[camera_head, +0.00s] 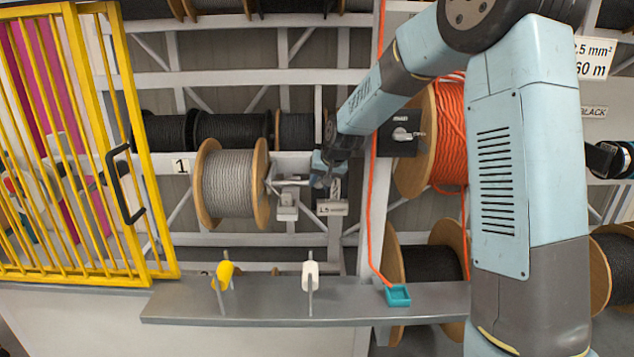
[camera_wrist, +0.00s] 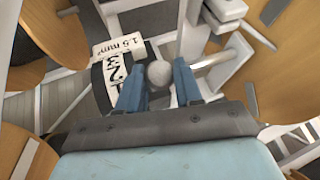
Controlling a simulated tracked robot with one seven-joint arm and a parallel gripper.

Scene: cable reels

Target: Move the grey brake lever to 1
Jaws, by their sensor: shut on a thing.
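The grey brake lever shows as a round grey knob (camera_wrist: 159,73) in the wrist view, between the two blue fingers of my gripper (camera_wrist: 157,82). The gripper is shut on it. A dark plate with white number marks (camera_wrist: 118,68) lies just left of the knob, partly behind a finger. I cannot tell which number the lever stands at. In the head view my gripper (camera_head: 320,178) is right of the grey cable reel (camera_head: 229,184), above the "1.5 mm²" label (camera_head: 332,208). It hides the lever there.
A yellow barred gate (camera_head: 150,200) stands at the left.

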